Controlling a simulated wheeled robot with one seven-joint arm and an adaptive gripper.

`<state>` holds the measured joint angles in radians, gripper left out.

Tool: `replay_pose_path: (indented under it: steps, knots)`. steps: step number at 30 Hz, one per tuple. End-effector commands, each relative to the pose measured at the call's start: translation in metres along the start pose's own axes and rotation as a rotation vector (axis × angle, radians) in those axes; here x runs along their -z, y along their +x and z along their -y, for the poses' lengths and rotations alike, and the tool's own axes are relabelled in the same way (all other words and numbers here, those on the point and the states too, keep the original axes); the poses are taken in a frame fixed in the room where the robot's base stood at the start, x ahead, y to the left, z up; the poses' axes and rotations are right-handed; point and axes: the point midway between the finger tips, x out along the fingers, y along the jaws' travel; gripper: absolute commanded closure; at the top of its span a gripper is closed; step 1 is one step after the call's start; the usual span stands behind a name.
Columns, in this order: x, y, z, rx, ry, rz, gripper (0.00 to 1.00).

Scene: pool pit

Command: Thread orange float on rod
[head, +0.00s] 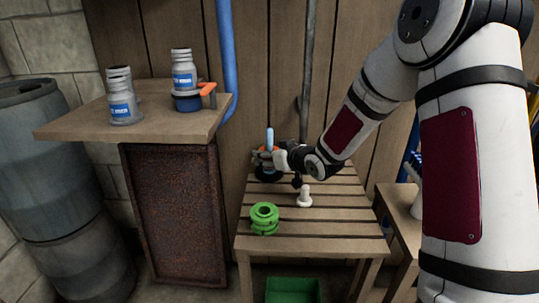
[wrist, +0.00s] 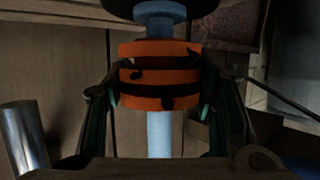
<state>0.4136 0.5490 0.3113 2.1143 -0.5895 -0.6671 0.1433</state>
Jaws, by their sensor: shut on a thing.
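The orange float (wrist: 158,76) is ridged and sits between the two fingers of my gripper (wrist: 157,95), which is shut on it. The light blue rod (wrist: 160,136) shows on both sides of the float in the wrist view, in line with its middle, so the float appears to be around the rod. The rod's dark round base (wrist: 146,9) is at the top of that view, apart from the float. In the head view the rod's tip (head: 270,137) stands up above my gripper (head: 270,156), and the float is mostly hidden there. The base (head: 268,174) rests on the slatted table.
On the slatted table (head: 318,231), a green ringed stack (head: 264,219) stands at front left and a white knobbed piece (head: 305,196) near the middle. A wooden shelf (head: 153,124) at left holds grey bottles. A green crate (head: 293,290) is below the table.

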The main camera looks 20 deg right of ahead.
Motion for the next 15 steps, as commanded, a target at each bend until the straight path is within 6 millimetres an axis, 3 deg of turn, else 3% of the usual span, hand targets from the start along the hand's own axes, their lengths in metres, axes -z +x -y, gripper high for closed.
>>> replay_pose_path:
  steps: [15]
  knots:
    - [-0.013, 0.005, 0.000, 0.000, 0.000, 0.000, 0.76]
